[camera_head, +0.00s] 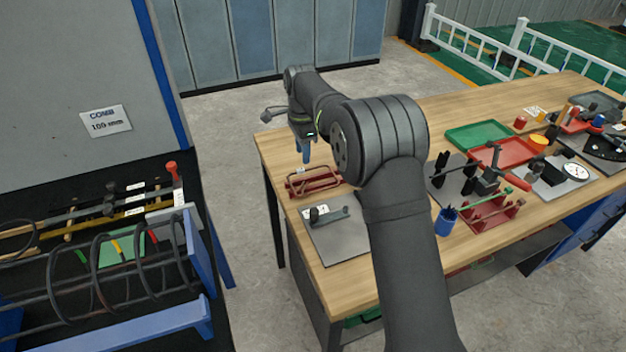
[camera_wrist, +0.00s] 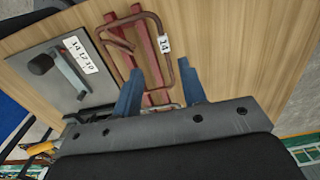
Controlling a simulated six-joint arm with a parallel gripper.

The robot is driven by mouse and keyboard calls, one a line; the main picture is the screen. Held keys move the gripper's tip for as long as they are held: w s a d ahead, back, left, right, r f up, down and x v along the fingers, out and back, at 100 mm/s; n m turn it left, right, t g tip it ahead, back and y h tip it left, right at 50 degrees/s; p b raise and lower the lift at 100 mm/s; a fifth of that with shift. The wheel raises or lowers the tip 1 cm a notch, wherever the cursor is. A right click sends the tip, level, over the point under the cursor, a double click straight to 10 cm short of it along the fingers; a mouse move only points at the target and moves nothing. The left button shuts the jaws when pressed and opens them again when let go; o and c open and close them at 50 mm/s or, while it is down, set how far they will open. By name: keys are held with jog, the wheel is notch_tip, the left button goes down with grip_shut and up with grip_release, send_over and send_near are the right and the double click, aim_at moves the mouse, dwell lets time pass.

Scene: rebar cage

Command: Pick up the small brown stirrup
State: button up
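The small brown stirrup (camera_wrist: 125,20) is a bent rectangular loop with a hooked end, lying on a red rack (camera_wrist: 139,14) in the wrist view. A white tag (camera_wrist: 164,44) reading 14 is beside its right side. In the head view the stirrup (camera_head: 318,169) and red rack (camera_head: 315,187) are at the left end of the wooden table. My gripper (camera_wrist: 160,67) is open and empty, its blue fingers spread either side of the loop's near part. In the head view my gripper (camera_head: 305,152) hangs just above the rack. Contact cannot be told.
A grey plate (camera_head: 340,240) with a dark clamp and label lies in front of the rack. Red and green trays (camera_head: 478,134), fixtures and a blue cup (camera_head: 446,221) stand to the right. A rebar cage (camera_head: 120,265) is at the far left, across a floor gap.

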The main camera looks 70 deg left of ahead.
aim_at(303, 169)
jog(key=shift+w+a+f, duration=0.1)
jog(key=shift+a+f, duration=0.1)
jog(key=shift+f, duration=1.35)
jog(key=shift+a+f, duration=0.2)
jog(key=shift+f, duration=1.3)
grip_shut()
jog(key=shift+r, duration=0.1)
